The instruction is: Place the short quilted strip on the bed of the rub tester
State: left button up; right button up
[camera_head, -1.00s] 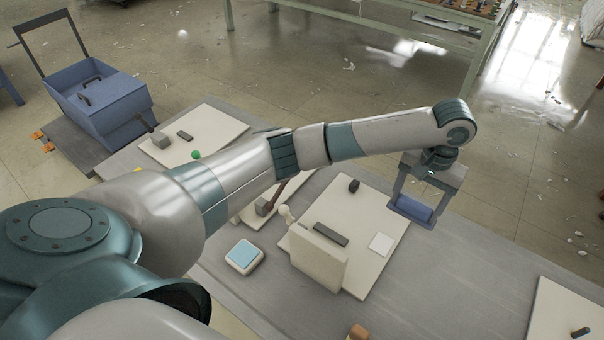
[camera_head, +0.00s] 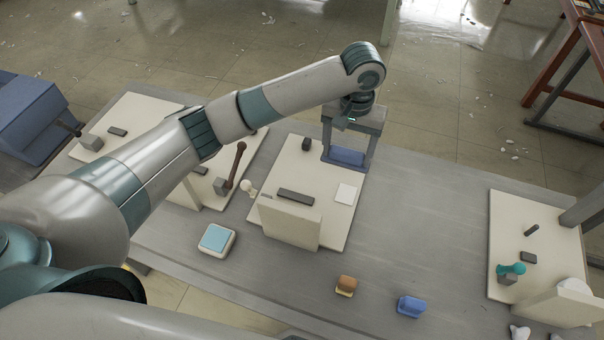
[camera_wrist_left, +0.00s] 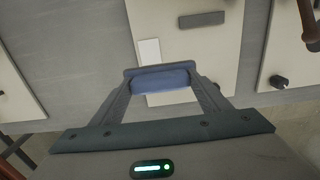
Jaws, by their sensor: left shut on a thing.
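My left gripper (camera_head: 346,157) is shut on a blue padded piece (camera_head: 348,157), which looks like the short quilted strip. It holds the piece crosswise between its fingers near the far right corner of the middle cream board (camera_head: 335,220). The wrist view also shows the blue piece (camera_wrist_left: 160,79) between the fingertips. The board carries an upright cream panel (camera_head: 290,226), a dark bar (camera_head: 296,197), a small dark block (camera_head: 306,144) and a white square (camera_head: 346,194). I cannot tell for sure which station is the rub tester. My right gripper is out of view.
A blue-topped white pad (camera_head: 216,239), an orange-brown piece (camera_head: 346,286) and another blue piece (camera_head: 411,306) lie on the grey table (camera_head: 420,220). Another board with a teal knob (camera_head: 512,269) stands at the right. The table between the boards is mostly bare.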

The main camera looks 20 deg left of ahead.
pick_arm(q)
jog(key=a+f+p, duration=0.1)
jog(key=a+f, duration=0.1)
jog(key=a, duration=0.1)
jog(key=s+a+f+p, duration=0.1)
jog(key=a, duration=0.2)
jog(key=s+a+f+p, duration=0.1)
jog(key=a+f, duration=0.1)
jog(key=a, duration=0.1)
jog(key=shift+a+f+p, duration=0.3)
jog(key=shift+a+f, duration=0.05)
jog(key=shift+a, duration=0.05)
jog(key=shift+a+f, duration=0.3)
jog(key=shift+a, duration=0.05)
jog(key=shift+f, duration=0.1)
jog(key=shift+f+p, duration=0.85)
jog(key=shift+f, duration=1.1)
jog(key=o, duration=0.7)
jog(key=shift+f, duration=0.15)
jog(key=o, duration=0.3)
